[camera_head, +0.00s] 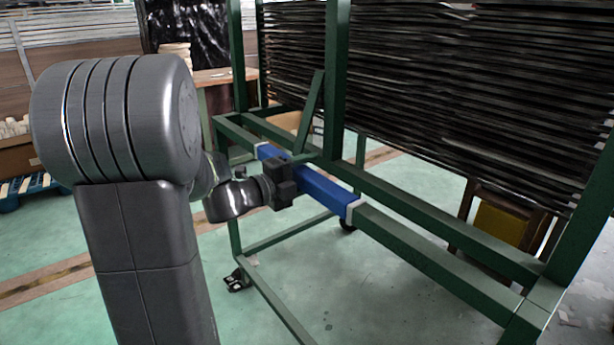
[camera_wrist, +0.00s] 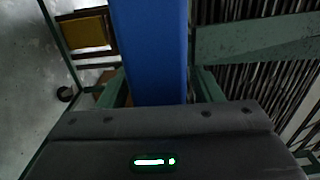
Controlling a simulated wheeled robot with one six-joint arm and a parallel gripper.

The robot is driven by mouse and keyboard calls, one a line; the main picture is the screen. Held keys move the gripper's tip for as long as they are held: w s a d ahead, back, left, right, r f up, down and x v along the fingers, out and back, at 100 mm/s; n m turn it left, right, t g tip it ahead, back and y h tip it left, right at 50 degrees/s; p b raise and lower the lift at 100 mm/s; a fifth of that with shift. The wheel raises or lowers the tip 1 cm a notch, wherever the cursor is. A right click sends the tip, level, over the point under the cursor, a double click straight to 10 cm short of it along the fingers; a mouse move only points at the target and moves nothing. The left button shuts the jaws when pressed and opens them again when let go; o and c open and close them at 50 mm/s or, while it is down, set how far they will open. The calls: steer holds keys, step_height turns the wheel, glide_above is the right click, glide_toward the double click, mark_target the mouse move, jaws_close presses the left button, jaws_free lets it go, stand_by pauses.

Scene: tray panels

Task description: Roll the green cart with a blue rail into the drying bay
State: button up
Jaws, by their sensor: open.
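The green cart (camera_head: 430,252) fills the middle and right of the head view and bears a tall stack of dark trays (camera_head: 450,75). Its blue rail (camera_head: 325,189) is a sleeve on the near horizontal beam. My gripper (camera_head: 284,182) is at the blue rail, toward its left part, with its jaws open. In the wrist view the blue rail (camera_wrist: 150,50) runs straight up from the dark gripper body, which hides its lower end. The fingertips are hidden, so I cannot tell whether they touch the rail. The drying bay cannot be made out.
A caster (camera_head: 237,281) stands under the cart's left corner. A wooden frame with a yellow panel (camera_head: 500,222) stands behind the cart. A blue pallet (camera_head: 35,190) with boxes is at the far left. The green floor (camera_head: 340,290) shows clear beneath the cart.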

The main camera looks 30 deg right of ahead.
steer(key=shift+d, duration=0.1)
jaws_close()
stand_by(0.4)
